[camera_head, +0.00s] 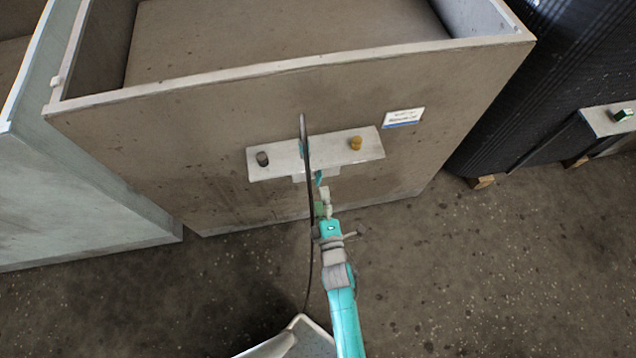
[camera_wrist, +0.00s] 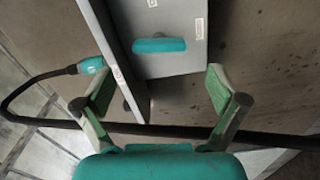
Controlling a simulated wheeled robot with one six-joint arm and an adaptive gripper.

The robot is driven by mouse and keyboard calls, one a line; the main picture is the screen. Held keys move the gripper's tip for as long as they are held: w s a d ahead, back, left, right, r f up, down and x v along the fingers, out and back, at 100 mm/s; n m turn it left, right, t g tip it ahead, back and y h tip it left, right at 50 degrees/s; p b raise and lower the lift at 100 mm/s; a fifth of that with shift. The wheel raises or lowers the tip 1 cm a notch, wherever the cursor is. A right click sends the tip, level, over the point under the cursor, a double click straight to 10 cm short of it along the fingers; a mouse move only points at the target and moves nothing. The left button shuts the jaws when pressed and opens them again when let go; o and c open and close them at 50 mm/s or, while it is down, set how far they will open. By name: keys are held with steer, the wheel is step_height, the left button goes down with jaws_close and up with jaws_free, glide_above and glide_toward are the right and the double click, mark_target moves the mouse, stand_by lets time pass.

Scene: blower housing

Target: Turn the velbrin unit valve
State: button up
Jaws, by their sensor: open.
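In the wrist view a teal bar-shaped handle (camera_wrist: 158,46), which looks like the valve, lies across a grey panel face (camera_wrist: 175,68). My gripper (camera_wrist: 160,88) is open, with green-padded fingers spread wide. The handle shows ahead of the fingertips, roughly between them, with nothing gripped. In the head view a pale panel (camera_head: 345,148) is fixed to the front of a large open-topped box (camera_head: 220,130). My gripper (camera_head: 321,190) is just in front of the panel's lower middle. My arm and a dark cable hide the panel's middle, so the handle is not clear there.
At right stands a black ribbed unit (camera_head: 535,95). Floor in front is clear.

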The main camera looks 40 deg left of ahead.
steer(key=shift+v, duration=2.8)
steer(key=shift+a, duration=0.1)
